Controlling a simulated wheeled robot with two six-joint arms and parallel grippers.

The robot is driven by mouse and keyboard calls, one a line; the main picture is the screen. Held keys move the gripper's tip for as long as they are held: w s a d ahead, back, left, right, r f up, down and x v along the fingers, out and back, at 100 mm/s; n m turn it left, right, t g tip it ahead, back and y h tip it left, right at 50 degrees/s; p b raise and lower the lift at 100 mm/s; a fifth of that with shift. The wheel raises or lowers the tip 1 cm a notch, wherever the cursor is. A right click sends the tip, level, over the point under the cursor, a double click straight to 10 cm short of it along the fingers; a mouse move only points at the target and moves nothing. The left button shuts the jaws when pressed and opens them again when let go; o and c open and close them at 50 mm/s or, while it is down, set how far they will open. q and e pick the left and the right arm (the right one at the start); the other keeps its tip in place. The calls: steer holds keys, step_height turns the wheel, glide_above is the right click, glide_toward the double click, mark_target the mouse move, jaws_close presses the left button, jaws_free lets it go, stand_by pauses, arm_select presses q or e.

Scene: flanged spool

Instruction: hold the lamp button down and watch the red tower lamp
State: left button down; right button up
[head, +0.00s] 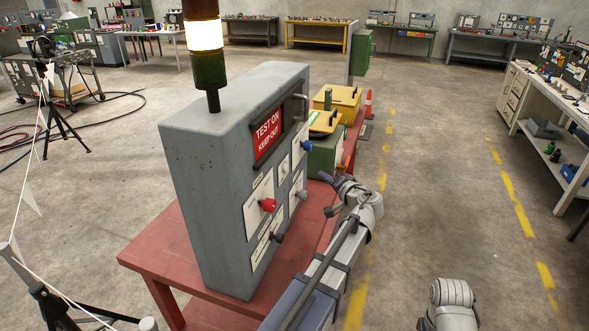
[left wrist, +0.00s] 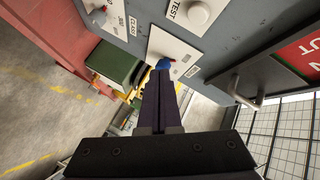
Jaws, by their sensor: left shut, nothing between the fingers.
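The tower lamp stands on the grey control box (head: 215,140). Its top dark red segment (head: 200,9) looks unlit and is cut off by the frame edge. The segment below glows pale yellow-white (head: 204,36); the lowest, dark green one (head: 208,70) is unlit. The box front has a red knob (head: 267,205), a blue button (head: 306,146) and a white button labelled TEST (left wrist: 197,14). I cannot tell which label says lamp. My left gripper (head: 325,179) is shut and empty in front of the panel. In the left wrist view its tips overlap the blue button (left wrist: 163,65); contact cannot be told.
The box stands on a red table (head: 160,245). A handle (left wrist: 247,94) juts from the panel near the red warning sign (head: 267,134). Yellow-lidded boxes (head: 338,98) stand behind. Open floor with yellow lines lies to the right.

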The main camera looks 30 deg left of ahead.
mark_target(286, 168)
arm_select(q)
steer(key=s+a, duration=0.2)
steer(key=a, duration=0.6)
steer(key=shift+a, duration=0.35)
steer(key=shift+s+a, duration=0.1)
stand_by(2.0)
steer(key=shift+s+a, duration=0.1)
steer(key=shift+a, duration=0.2)
steer(key=shift+s+a, duration=0.1)
steer(key=shift+a, duration=0.4)
stand_by(1.9)
steer(key=shift+d, duration=0.1)
stand_by(1.1)
steer(key=shift+w+d, duration=0.2)
steer(key=shift+d, duration=0.6)
steer(key=shift+d, duration=0.1)
